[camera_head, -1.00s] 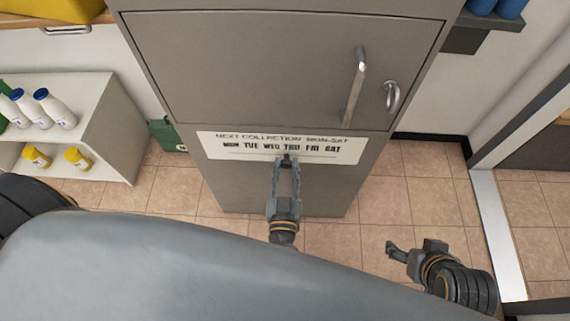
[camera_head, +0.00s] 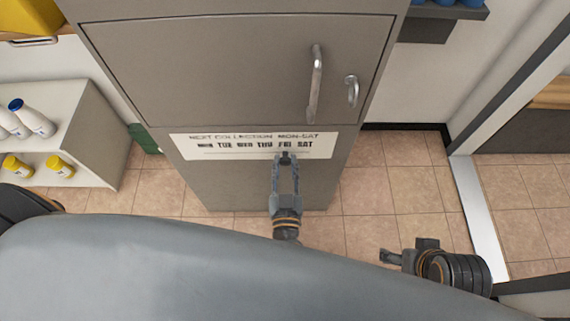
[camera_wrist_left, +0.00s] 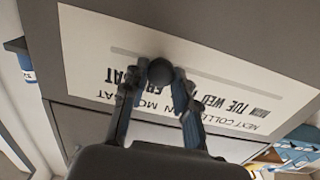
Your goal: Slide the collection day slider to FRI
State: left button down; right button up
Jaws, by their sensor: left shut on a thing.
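A white collection label (camera_head: 183,148) with the days MON to SAT is on the front of a grey metal cabinet. A thin slot runs under the day names. The dark round slider knob (camera_wrist_left: 160,72) sits on this slot in the left wrist view, where the label is upside down. My left gripper (camera_head: 285,160) is shut on the knob, with a finger on each side. In the head view the fingertips are just below FRI. The fingers partly hide the day names in the wrist view. My right gripper (camera_head: 391,257) is over the floor at the right, away from the cabinet.
A white shelf (camera_head: 95,120) with bottles stands at the left. A door frame (camera_head: 478,215) is at the right. Tiled floor lies between.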

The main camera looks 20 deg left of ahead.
pick_arm(q)
jog(key=c, duration=1)
grip_release()
jog(key=shift+c, duration=0.2)
jog(key=v, duration=0.7)
jog(key=shift+s, duration=0.3)
jog(key=shift+w+d, duration=0.1)
